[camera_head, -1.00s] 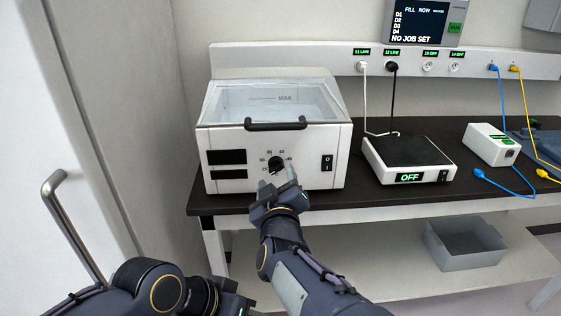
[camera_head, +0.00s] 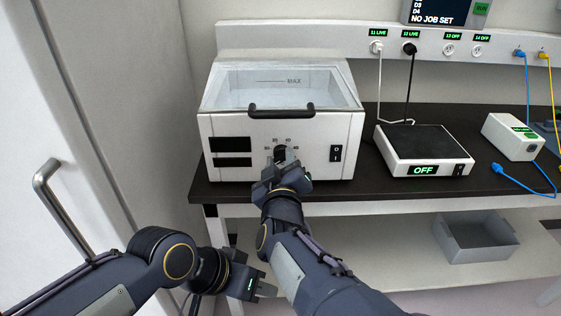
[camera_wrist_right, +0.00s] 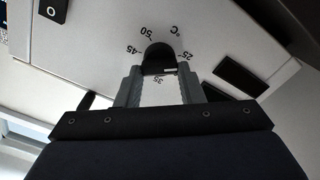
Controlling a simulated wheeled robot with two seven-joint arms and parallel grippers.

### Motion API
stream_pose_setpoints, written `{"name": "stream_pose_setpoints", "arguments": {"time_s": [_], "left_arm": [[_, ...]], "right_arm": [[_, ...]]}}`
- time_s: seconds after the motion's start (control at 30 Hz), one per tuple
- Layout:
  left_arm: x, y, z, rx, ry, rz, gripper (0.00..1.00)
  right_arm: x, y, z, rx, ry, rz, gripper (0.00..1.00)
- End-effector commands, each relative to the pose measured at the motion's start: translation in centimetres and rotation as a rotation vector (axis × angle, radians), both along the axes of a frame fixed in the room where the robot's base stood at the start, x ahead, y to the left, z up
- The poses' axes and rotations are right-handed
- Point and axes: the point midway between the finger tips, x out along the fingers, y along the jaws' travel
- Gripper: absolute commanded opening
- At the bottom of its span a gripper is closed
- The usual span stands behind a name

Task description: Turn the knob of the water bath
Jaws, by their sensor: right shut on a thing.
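The water bath (camera_head: 229,131) is a white box with a clear lid and a black front handle, standing on the dark bench. Its black knob (camera_wrist_right: 158,58) sits on the front panel inside a temperature scale and shows in the right wrist view. My right gripper (camera_wrist_right: 160,84) is at the front panel with its two fingers on either side of the knob, shut on it. In the head view, this gripper (camera_head: 281,160) partly covers the knob. My left gripper (camera_head: 262,290) is low in front of the bench, away from the bath; its finger gap is unclear.
A black-topped device reading OFF (camera_head: 422,148) stands right of the bath, with a small white box (camera_head: 513,136) further right. Cables hang from the socket rail (camera_head: 431,47). A grey bin (camera_head: 474,240) is on the lower shelf. A door handle (camera_head: 65,215) is at the left.

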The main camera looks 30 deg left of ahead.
Motion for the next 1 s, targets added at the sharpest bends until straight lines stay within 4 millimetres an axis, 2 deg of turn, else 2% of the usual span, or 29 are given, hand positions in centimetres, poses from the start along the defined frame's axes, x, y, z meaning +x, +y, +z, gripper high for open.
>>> {"name": "stream_pose_setpoints", "arguments": {"time_s": [0.27,0.47,1.0], "left_arm": [[0.0,0.0,-0.2,0.0,0.0,0.0,0.36],[0.0,0.0,-0.7,0.0,0.0,0.0,0.36],[0.0,0.0,-3.1,0.0,0.0,0.0,0.36]], "right_arm": [[0.0,0.0,0.0,0.02,0.013,0.001,0.12],[0.1,-0.1,-0.1,0.098,0.06,0.0,0.12],[0.2,-0.3,-0.1,0.51,0.312,0.0,0.12]]}}
